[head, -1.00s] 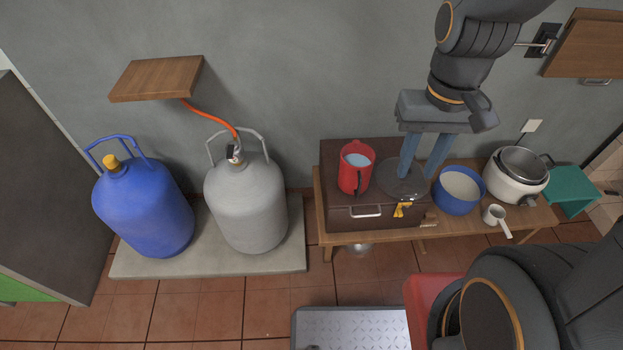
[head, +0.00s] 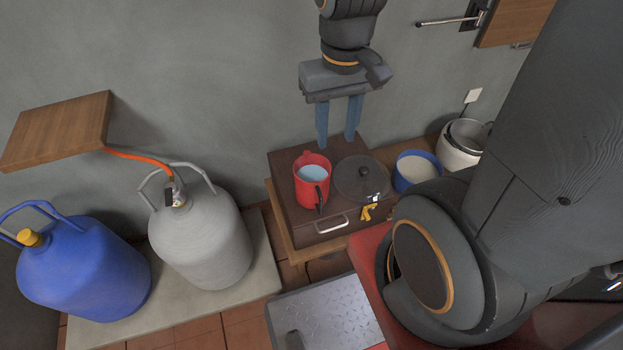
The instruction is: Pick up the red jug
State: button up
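The red jug (head: 312,181) stands upright on a dark brown box (head: 297,218), with its black handle toward the front. Something pale blue, like water, shows inside it. My gripper (head: 337,142) points down with its two blue fingers apart and nothing between them. The fingertips appear just above and behind the jug and the lid in the picture, apart from the jug as far as I can tell. The exact height over the box is hard to judge.
A dark round lid (head: 362,180) lies right beside the jug. A blue bowl (head: 417,170) and a white pot (head: 461,146) are farther right. A grey gas cylinder (head: 203,238) and a blue one (head: 82,268) stand left. A wooden shelf (head: 58,130) juts from the wall.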

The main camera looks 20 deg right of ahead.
aim_at(313, 173)
jog(key=z, duration=0.35)
jog(key=k, duration=0.9)
jog(key=z, duration=1)
jog(key=i, duration=0.25)
jog(key=u, duration=0.3)
